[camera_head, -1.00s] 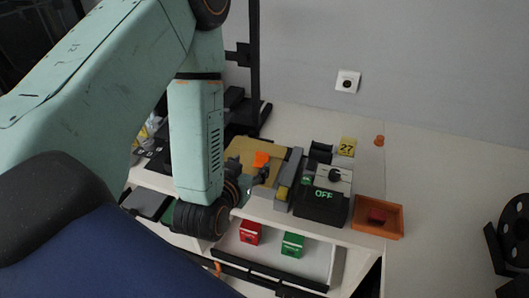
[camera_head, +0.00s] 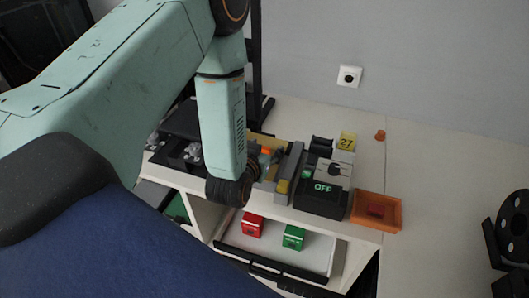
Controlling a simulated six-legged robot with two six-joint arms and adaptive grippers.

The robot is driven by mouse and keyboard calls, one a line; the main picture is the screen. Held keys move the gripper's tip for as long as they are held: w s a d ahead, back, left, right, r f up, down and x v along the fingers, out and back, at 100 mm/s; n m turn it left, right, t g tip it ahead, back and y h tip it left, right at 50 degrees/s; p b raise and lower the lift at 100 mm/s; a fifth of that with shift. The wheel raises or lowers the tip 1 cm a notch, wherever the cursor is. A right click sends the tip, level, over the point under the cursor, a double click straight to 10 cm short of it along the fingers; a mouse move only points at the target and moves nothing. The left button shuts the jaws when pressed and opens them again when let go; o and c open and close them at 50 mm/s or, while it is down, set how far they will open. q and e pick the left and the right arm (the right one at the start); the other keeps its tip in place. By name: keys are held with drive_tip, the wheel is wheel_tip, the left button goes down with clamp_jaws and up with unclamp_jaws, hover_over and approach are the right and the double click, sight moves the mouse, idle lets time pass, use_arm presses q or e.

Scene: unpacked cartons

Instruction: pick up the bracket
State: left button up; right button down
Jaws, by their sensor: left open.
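A small orange piece (camera_head: 266,150), which may be the bracket, shows on the tan surface behind the grey block; it is partly hidden and its shape is unclear. My left arm comes in from the left and its wrist hangs over the table's front edge. My left gripper (camera_head: 270,161) is open beside the orange piece, mostly hidden behind my own wrist. I cannot tell whether it touches the piece. My right gripper is not in view.
Right of the gripper stand a grey block (camera_head: 290,165), a black box marked OFF (camera_head: 320,199) and an orange tray (camera_head: 362,222) holding a red block. An open drawer (camera_head: 318,258) below holds a red box (camera_head: 252,225) and a green box (camera_head: 293,237).

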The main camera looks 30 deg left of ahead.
use_arm(q)
drive_tip(key=shift+w+a+f, duration=0.1)
drive_tip(key=shift+a+f, duration=0.1)
drive_tip(key=shift+a, duration=0.35)
drive_tip(key=c, duration=0.4)
drive_tip(key=shift+d+r, duration=0.15)
drive_tip(key=shift+d, duration=0.2)
drive_tip(key=c, duration=0.5)
